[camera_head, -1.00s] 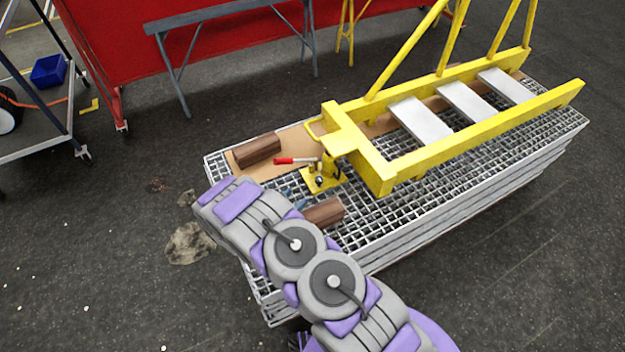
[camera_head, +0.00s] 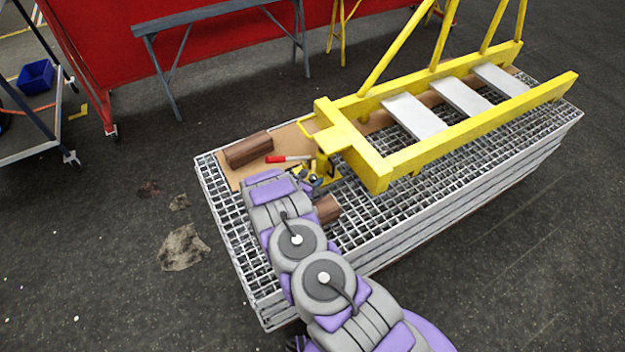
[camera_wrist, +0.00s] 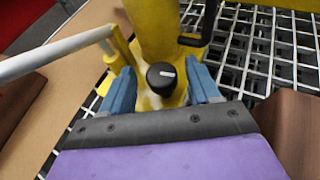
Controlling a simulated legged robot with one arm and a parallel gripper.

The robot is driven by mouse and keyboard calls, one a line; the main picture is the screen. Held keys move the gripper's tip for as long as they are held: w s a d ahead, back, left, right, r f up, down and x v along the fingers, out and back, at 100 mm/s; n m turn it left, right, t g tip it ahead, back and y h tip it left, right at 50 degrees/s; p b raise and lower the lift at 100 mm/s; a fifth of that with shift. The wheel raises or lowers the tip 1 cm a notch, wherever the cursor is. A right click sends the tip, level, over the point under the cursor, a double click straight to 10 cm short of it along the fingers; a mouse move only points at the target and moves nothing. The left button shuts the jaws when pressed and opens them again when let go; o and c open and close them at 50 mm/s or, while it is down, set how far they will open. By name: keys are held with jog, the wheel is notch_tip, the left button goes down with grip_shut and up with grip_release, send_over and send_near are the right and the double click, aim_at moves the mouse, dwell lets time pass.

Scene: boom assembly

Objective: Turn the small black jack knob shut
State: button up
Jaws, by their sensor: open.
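The small black jack knob (camera_wrist: 161,77) has a white mark on its top and sits low on the yellow jack (camera_wrist: 160,30) in the wrist view. My gripper (camera_wrist: 160,85) is open, with one blue finger on each side of the knob; I cannot tell whether either finger touches it. In the head view my arm covers the knob and part of the jack (camera_head: 326,170). The jack stands on the grating under the end of the yellow boom (camera_head: 372,165). Its handle with a red grip (camera_head: 288,158) points left.
A brown block (camera_head: 248,149) lies on a tan board left of the jack. Another brown block (camera_head: 327,209) lies in front, close to my arm, and shows at the right in the wrist view (camera_wrist: 290,130). The grating (camera_head: 410,215) is clear under the boom.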

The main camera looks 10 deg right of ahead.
jog(key=shift+w+d+f, duration=0.25)
jog(key=shift+w+d, duration=0.2)
jog(key=shift+c, duration=0.2)
